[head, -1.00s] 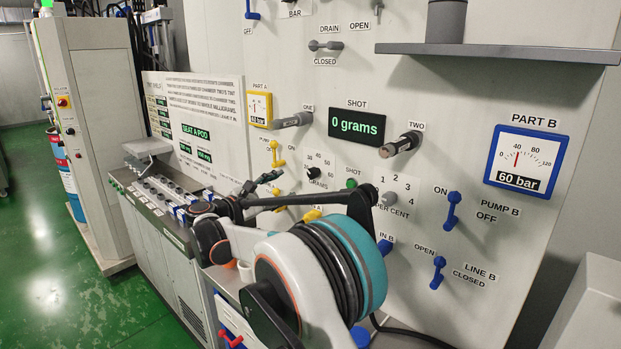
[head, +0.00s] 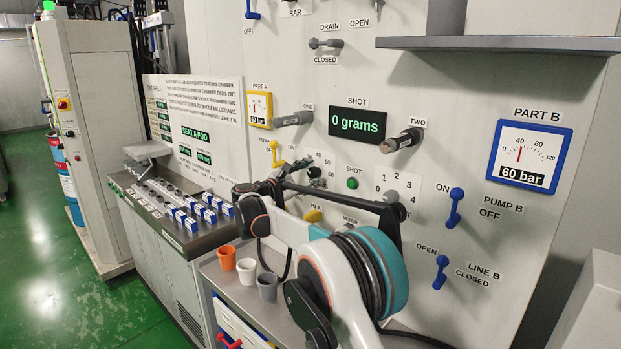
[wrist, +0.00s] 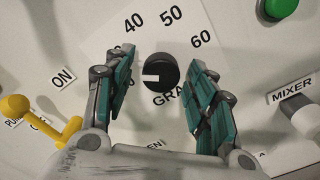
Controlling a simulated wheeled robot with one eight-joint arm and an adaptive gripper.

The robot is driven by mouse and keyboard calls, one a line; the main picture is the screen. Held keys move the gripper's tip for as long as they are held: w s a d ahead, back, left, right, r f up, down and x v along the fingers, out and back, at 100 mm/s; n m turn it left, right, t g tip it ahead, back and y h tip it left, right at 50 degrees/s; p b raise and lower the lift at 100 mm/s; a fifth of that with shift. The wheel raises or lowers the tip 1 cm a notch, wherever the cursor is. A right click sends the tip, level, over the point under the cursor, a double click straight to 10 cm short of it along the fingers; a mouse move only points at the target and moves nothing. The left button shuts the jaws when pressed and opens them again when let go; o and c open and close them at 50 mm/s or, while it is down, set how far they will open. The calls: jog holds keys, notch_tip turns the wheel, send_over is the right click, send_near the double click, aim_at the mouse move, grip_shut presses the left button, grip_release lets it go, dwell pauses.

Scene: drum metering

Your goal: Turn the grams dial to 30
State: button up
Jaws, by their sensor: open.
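The grams dial is a round black knob (wrist: 161,72) with a white mark on its left side, pointing left in the wrist view. The printed 40, 50 and 60 show around its top; the left finger covers the area left of it, and I cannot read a 30 there. My gripper (wrist: 163,82) is open, with one teal finger on each side of the knob. I cannot tell whether either finger touches it. In the head view my gripper (head: 303,170) is at the dial's plate (head: 324,158) on the panel, and hides part of it.
A yellow lever (wrist: 40,122) is at lower left of the wrist view, a grey mixer knob (wrist: 298,105) at right and a green button (wrist: 281,6) at top right. The shot display (head: 357,125) reads 0 grams. Several cups (head: 247,271) stand below my arm.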

jog(key=shift+w+d, duration=0.2)
jog(key=shift+w, duration=0.05)
jog(key=c, duration=1.1)
jog(key=shift+r+m+p, duration=0.1)
jog(key=shift+m+p, duration=0.4)
jog(key=shift+m, duration=0.5)
